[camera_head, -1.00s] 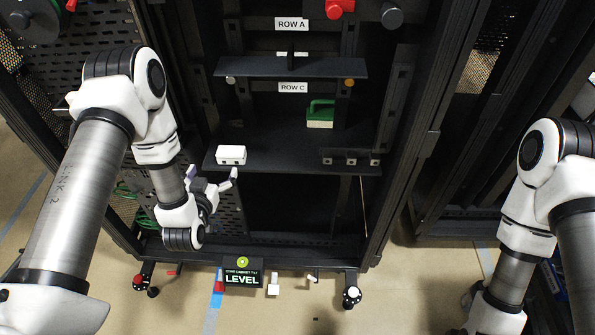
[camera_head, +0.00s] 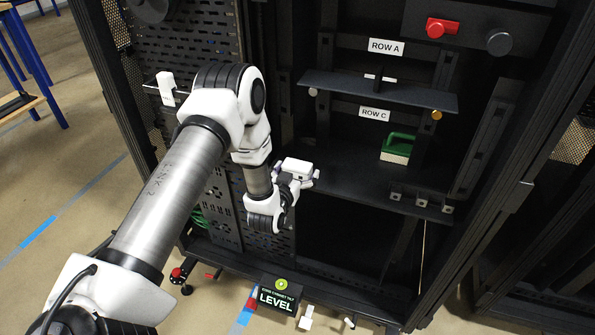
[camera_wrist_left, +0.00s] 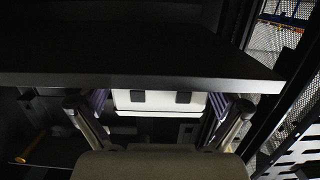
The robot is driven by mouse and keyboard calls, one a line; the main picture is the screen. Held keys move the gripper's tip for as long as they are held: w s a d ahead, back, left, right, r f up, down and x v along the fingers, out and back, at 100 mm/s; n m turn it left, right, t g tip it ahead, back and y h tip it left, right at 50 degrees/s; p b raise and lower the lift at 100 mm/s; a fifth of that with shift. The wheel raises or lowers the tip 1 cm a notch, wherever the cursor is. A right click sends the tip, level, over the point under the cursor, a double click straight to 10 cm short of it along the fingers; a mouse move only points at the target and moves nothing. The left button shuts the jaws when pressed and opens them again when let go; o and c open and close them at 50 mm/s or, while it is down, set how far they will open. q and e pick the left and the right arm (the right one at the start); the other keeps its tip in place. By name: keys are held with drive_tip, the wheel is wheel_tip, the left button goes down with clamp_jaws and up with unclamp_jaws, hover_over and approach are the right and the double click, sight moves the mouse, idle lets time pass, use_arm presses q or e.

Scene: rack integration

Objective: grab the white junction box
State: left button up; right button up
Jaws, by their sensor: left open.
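The white junction box (camera_head: 297,166) sits at the left front of the dark lower shelf (camera_head: 350,185) in the rack. My left gripper (camera_head: 299,181) is at the box's front, partly covering it in the head view. In the left wrist view the white box (camera_wrist_left: 158,100) lies between the open fingers of my left gripper (camera_wrist_left: 158,108), with a purple pad on either side. Whether the pads touch the box I cannot tell. My right gripper is out of view.
A green-handled block (camera_head: 397,148) stands farther right on the same shelf. Perforated panels and rack posts flank the left arm. A LEVEL sign (camera_head: 277,295) is at the rack's foot.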

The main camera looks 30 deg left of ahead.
use_arm(q)
drive_tip(key=c, duration=1.1)
drive_tip(key=shift+c, duration=0.2)
drive_tip(key=shift+r, duration=0.15)
